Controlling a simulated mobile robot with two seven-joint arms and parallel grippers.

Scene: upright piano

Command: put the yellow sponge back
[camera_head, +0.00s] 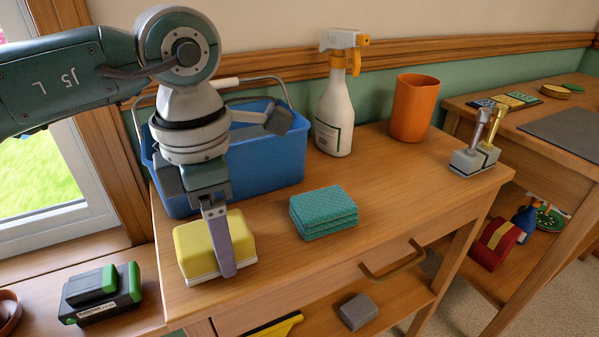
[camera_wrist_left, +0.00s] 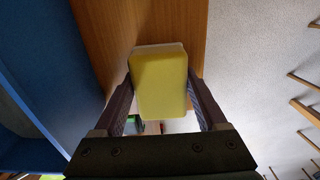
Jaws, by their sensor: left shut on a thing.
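The yellow sponge (camera_head: 194,247) with a white layer underneath is at the front left of the wooden cabinet top. My left gripper (camera_head: 220,262) is shut on it, with one finger showing across its near side. In the left wrist view the sponge (camera_wrist_left: 160,85) sits between both fingers (camera_wrist_left: 160,105). I cannot tell whether the sponge touches the cabinet top or is slightly above it. A blue caddy (camera_head: 262,158) with a handle stands behind, partly hidden by my left arm. My right gripper is in neither view.
Folded teal cloths (camera_head: 324,212) lie right of the sponge. A white spray bottle (camera_head: 335,105) and an orange cup (camera_head: 413,107) stand at the back. A grey holder (camera_head: 474,161) is at the right edge. The cabinet's middle right is clear.

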